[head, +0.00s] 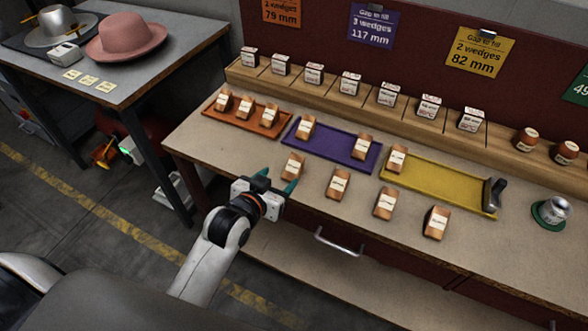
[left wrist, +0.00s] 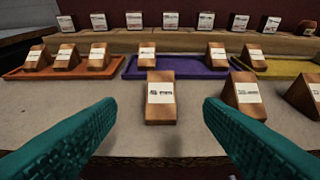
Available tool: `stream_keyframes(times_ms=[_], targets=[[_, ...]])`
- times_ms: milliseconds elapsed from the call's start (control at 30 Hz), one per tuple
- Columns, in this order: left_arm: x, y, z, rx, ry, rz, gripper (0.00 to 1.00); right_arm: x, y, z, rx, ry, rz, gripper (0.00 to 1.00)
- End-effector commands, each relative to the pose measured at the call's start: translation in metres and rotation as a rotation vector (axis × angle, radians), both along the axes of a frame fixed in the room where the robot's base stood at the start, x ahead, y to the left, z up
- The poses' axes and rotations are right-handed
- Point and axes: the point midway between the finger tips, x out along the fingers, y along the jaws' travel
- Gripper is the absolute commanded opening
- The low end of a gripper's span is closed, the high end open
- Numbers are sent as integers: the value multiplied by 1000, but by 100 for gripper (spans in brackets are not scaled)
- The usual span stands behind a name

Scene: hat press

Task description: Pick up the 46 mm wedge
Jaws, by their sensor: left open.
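Several wooden wedges with white labels stand on the bench; the printed sizes are too small to read surely, so I cannot tell which is the 46 mm one. A front-row wedge (head: 292,166) stands on the bare bench just beyond my left gripper (head: 277,181). In the left wrist view this wedge (left wrist: 160,100) is centred beyond and between the teal fingers (left wrist: 160,128). My left gripper is open and empty. Other loose wedges stand to the right: one (head: 338,184), another (head: 385,204) and a third (head: 436,222). My right gripper is out of view.
An orange tray (head: 262,130) holds three wedges, a purple tray (head: 335,147) two, and a yellow tray (head: 440,190) one at its left end. A metal tool (head: 493,195) is at the yellow tray's right end. Labelled blocks line the wooden shelf (head: 415,125) behind.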

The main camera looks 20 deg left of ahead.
Motion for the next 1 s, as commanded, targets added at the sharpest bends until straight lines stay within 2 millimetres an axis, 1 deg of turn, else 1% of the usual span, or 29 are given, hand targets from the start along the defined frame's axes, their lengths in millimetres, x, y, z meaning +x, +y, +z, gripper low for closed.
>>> stream_keyframes(times_ms=[33,200,467,700,833,1000], targets=[[10,-1,-3,0,-1,0,62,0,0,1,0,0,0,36],[35,-5,-14,0,0,-1,62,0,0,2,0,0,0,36],[53,-7,-23,0,1,-1,62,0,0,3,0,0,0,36],[84,-11,-39,-1,1,-1,62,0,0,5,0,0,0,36],[90,-12,-42,-1,1,-1,62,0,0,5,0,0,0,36],[90,-12,-42,0,1,-1,62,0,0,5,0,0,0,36]])
